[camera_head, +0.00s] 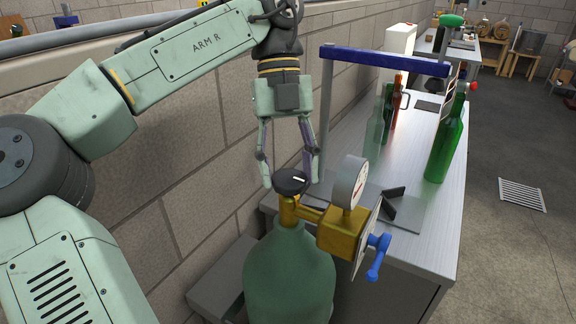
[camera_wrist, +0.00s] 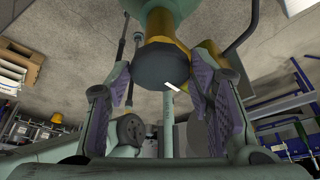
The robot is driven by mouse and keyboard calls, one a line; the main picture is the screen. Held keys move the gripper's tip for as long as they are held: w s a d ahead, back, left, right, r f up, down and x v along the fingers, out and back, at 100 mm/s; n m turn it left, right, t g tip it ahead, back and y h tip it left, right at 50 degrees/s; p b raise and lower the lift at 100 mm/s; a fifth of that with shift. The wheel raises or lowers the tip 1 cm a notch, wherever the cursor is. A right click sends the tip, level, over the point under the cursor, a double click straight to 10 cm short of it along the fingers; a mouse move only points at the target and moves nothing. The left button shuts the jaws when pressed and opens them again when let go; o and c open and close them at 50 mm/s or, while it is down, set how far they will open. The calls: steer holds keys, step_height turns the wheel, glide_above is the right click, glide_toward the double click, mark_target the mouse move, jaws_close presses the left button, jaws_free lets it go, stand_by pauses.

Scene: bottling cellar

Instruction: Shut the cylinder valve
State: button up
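The green gas cylinder (camera_head: 290,275) stands upright beside the bench. On its brass neck sits the valve's dark round handwheel (camera_head: 291,183) with a white mark on top. My gripper (camera_head: 290,181) points down over the valve, one finger on each side of the handwheel. In the wrist view the handwheel (camera_wrist: 160,68) lies between the two spread finger pads, with a gap visible on both sides. The gripper is open and holds nothing. A brass regulator (camera_head: 341,232) with a round gauge (camera_head: 350,183) and blue handle (camera_head: 378,257) joins the valve on the right.
A metal bench (camera_head: 420,215) on the right carries a green bottle (camera_head: 446,145), other bottles and a blue-topped frame (camera_head: 385,61). A block wall (camera_head: 190,175) runs close behind my arm on the left. Open floor with a drain grate (camera_head: 521,194) lies at right.

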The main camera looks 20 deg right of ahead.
steer(key=o, duration=0.5)
steer(key=shift+c, duration=0.2)
